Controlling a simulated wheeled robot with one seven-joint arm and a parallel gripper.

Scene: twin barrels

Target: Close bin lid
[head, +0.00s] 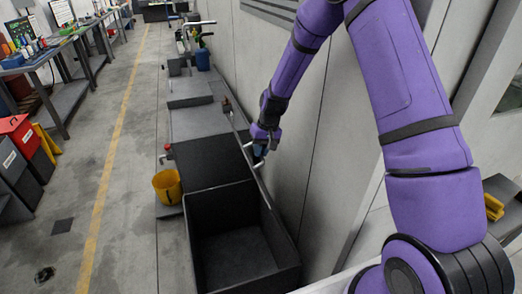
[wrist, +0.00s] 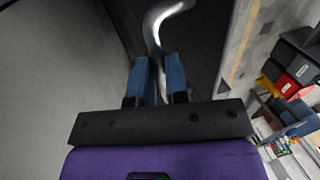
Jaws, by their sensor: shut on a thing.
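A dark grey bin (head: 190,235) stands open at the lower middle of the head view, its empty inside showing. A flat dark panel (head: 208,162) lies just behind the opening; I cannot tell whether it is part of the lid. A thin raised edge (head: 247,155) runs along the right side, near the wall. My gripper (head: 262,152) is beside this edge, between it and the wall. In the wrist view, my gripper's blue fingers (wrist: 160,75) are shut on a curved silver handle (wrist: 155,25). The handle is in front of a dark surface; its mount is hidden.
A yellow bucket (head: 167,186) stands left of the bin. The pale wall (head: 310,150) is close on the right. Red and dark boxes (head: 18,135) and workbenches line the far left. The floor with a yellow line (head: 110,150) is mostly clear.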

